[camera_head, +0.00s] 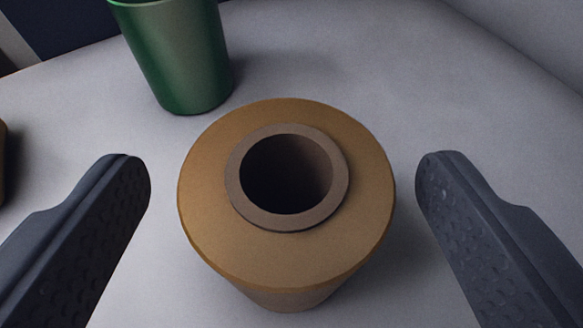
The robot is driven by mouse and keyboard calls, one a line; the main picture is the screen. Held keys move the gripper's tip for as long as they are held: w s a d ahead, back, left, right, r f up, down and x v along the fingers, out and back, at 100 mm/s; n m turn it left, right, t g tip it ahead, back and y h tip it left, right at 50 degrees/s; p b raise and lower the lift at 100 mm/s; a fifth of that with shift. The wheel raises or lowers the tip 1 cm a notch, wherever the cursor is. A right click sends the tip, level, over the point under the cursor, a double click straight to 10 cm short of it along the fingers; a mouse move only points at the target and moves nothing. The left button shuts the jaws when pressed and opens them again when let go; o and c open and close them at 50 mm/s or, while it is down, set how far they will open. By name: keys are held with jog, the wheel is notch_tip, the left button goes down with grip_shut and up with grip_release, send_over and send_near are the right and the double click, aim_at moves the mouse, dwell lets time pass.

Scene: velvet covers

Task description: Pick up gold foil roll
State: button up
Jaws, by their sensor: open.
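The gold foil roll (300,250) stands upright on a light grey surface, its round top and dark hollow core facing me. My gripper (283,170) is open, with one dark finger to the left of the roll and the other to the right. There is a visible gap between each finger and the roll in the picture. The lower part of the roll is mostly hidden beneath its wide top. I cannot tell how far the fingertips are above the surface.
A green cup (178,55) stands behind the roll to the left, close to it. A brown object (2,165) is cut off at the left edge. The light grey surface (420,80) is clear behind and to the right, up to a raised grey side (530,35).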

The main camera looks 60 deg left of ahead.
aim_at(289, 151)
jog(key=shift+x, duration=1.8)
jog(key=shift+w+r, duration=0.1)
jog(key=shift+c, duration=0.3)
jog(key=c, duration=1.1)
jog(key=shift+r, duration=0.1)
